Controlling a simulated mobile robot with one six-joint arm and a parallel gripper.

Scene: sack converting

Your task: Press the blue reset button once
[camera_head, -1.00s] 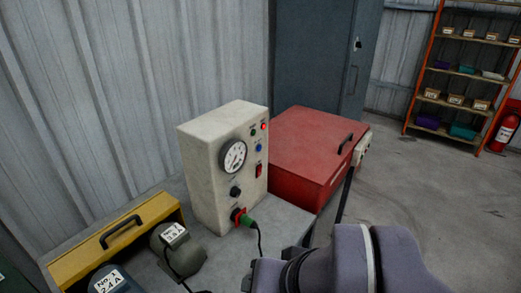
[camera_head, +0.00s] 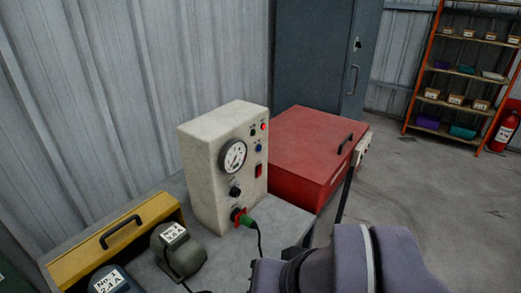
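The blue reset button (camera_head: 258,149) is small and round, on the front panel of a cream control box (camera_head: 208,180). It sits between a red lit lamp (camera_head: 264,127) above and a red switch (camera_head: 258,170) below. A round gauge (camera_head: 233,157) is to its left. Nothing covers the button in this view. Part of my purple-grey arm shows at the bottom right, in front of and to the right of the box. My gripper is not in view, so its state and distance from the button do not show.
A red case (camera_head: 305,155) with a black handle stands right beside the box. A green plug (camera_head: 247,221) with a black cable sticks out of the panel's lower part. A yellow case (camera_head: 110,240) and two labelled grey objects (camera_head: 178,250) stand at the left. The floor right is open.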

